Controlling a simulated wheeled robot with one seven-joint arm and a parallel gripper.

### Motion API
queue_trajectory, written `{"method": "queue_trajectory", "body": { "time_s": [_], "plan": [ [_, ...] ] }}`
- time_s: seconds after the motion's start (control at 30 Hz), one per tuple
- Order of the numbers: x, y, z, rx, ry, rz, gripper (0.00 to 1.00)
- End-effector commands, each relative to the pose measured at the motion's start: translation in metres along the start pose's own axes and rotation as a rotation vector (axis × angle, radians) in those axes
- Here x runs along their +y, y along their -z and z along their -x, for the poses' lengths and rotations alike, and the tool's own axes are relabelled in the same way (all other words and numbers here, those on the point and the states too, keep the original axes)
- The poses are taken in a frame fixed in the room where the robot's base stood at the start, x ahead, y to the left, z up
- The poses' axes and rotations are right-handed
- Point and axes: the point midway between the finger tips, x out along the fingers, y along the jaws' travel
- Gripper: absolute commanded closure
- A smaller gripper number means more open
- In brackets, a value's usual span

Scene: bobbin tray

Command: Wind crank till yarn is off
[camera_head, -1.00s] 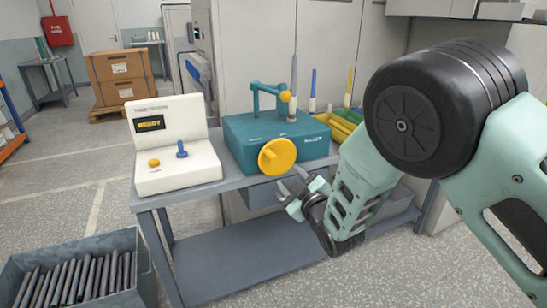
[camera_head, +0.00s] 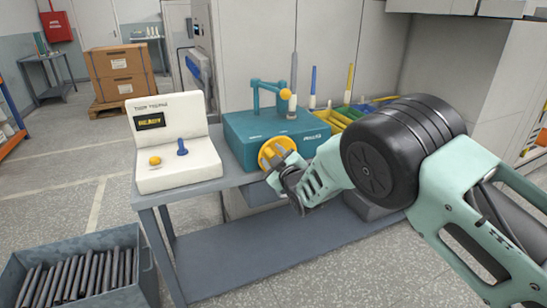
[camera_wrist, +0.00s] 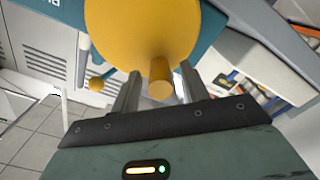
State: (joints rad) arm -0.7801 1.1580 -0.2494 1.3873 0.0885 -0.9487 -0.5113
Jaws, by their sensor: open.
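The teal winder box (camera_head: 250,130) stands on the grey bench with a yellow crank disc (camera_head: 268,150) on its front. In the wrist view the yellow disc (camera_wrist: 150,30) fills the upper middle, and its crank knob (camera_wrist: 160,80) sticks out towards me. My gripper (camera_wrist: 157,90) is open, with one finger on each side of the knob. I cannot tell whether either finger touches it. My gripper (camera_head: 278,160) covers part of the disc in the head view. A grey-wrapped spindle (camera_head: 293,85) stands upright on the box, beside a teal arm with an orange ball (camera_head: 285,94).
A white console (camera_head: 178,160) with a display, a yellow button and a blue lever stands left on the bench (camera_head: 215,185). A bin of dark rods (camera_head: 80,275) is on the floor.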

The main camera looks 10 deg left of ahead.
Motion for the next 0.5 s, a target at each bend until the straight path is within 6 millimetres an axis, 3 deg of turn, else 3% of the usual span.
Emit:
{"method": "queue_trajectory", "body": {
  "time_s": [0.07, 0.1, 0.23, 0.5],
  "plan": [
    [0.0000, -0.0001, 0.0002, 0.000, 0.000, 0.000, 0.55],
    [0.0000, -0.0001, 0.0002, 0.000, 0.000, 0.000, 0.61],
    [0.0000, 0.0000, 0.0003, 0.000, 0.000, 0.000, 0.97],
    [0.0006, -0.0002, 0.0003, 0.000, -0.001, -0.012, 0.99]
  ]
}}
